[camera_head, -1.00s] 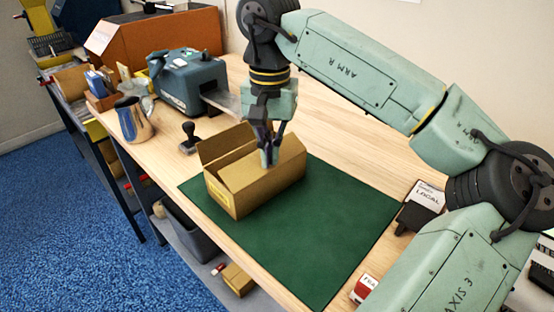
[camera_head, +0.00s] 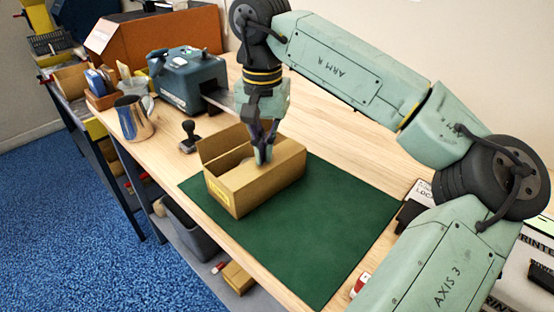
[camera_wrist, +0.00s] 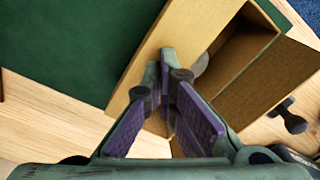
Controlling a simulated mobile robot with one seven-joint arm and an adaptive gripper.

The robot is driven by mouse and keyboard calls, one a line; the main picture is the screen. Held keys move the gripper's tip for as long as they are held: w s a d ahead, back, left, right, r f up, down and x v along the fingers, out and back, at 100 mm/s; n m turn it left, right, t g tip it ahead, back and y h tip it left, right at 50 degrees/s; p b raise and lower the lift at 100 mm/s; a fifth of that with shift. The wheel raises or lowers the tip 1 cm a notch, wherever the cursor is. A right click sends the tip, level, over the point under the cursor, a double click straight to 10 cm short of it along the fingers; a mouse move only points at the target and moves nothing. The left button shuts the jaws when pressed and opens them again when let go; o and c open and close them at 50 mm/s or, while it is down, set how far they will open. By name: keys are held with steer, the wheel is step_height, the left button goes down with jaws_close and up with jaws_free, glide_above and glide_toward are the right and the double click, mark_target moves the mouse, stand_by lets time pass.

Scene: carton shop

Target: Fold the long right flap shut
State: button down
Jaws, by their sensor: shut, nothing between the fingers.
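The open carton (camera_head: 238,198) sits on the green mat, with a yellow label on its near left end. One flap (camera_head: 226,143) stands upright at its far left. A long flap (camera_head: 270,172) lies slanted over the right side of the opening; it also shows as a tan panel in the wrist view (camera_wrist: 185,35). A pale round item (camera_wrist: 203,64) shows partly inside the carton. My gripper (camera_head: 262,158) is shut and empty, its fingertips at the inner edge of the long flap. I cannot tell whether they touch it.
The green mat (camera_head: 320,230) is clear in front and to the right of the carton. A dark stamp (camera_head: 189,137) and a metal jug (camera_head: 133,118) stand to the left. A blue-grey machine (camera_head: 190,80) stands behind them. A black label holder stands at the right, partly behind my arm.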

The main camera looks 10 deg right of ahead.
step_height(320, 180, up, 7)
steer(key=p, duration=0.4)
steer(key=shift+p, duration=0.35)
